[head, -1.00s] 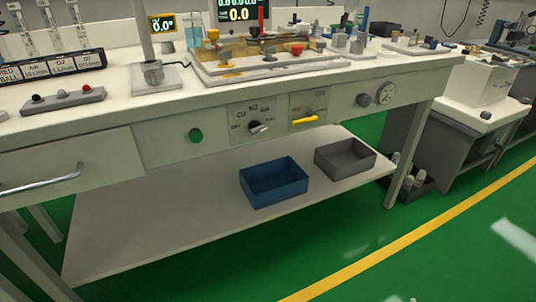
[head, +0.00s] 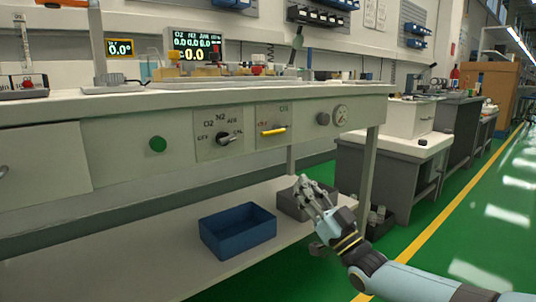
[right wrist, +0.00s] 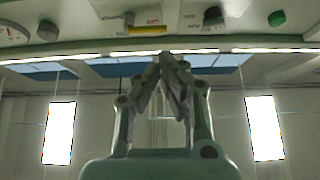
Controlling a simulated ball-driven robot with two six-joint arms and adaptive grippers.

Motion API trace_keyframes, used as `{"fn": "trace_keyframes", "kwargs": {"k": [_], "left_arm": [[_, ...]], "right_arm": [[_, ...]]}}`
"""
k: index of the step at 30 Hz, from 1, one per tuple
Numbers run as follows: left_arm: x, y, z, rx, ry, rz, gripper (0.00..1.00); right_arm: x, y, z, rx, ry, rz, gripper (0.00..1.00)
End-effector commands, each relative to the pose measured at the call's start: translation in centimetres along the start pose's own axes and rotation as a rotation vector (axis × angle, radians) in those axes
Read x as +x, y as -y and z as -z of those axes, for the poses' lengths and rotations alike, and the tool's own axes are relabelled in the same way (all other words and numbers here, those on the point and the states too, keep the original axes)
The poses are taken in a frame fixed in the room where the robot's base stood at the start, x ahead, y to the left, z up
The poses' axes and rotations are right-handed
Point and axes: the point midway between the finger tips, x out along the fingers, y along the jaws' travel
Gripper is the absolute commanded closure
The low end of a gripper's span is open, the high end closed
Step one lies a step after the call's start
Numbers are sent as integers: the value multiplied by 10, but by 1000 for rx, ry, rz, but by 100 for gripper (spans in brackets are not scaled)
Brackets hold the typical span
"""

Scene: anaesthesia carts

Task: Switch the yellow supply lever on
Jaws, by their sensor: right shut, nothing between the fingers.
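The yellow supply lever (head: 273,131) sits on a small plate on the cart's front panel. In the right wrist view the lever (right wrist: 160,30) shows at the top, beyond the shut fingertips (right wrist: 172,60), with a gap between. My left gripper is in neither view.
A black selector knob (head: 226,139) and green button (head: 157,144) are left of the lever; a grey knob (head: 323,118) and gauge (head: 340,115) are right. A blue bin (head: 238,238) and a grey bin (head: 290,205) stand on the lower shelf. Green floor is open at right.

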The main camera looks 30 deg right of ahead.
Motion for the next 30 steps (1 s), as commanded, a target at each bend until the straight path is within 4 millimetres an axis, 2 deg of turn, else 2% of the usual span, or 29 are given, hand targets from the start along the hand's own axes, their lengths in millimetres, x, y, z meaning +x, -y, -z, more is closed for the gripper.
{"fn": "trace_keyframes", "kwargs": {"k": [7,11,17,25,30], "left_arm": [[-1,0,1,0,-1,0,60],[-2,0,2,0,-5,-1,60],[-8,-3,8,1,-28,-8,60],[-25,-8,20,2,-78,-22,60],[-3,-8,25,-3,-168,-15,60]], "right_arm": [[1,0,1,0,0,0,100],[8,0,0,0,-1,0,100],[41,0,-1,0,-1,0,100],[100,0,-2,-1,0,0,100],[123,0,-3,0,3,0,100]]}}
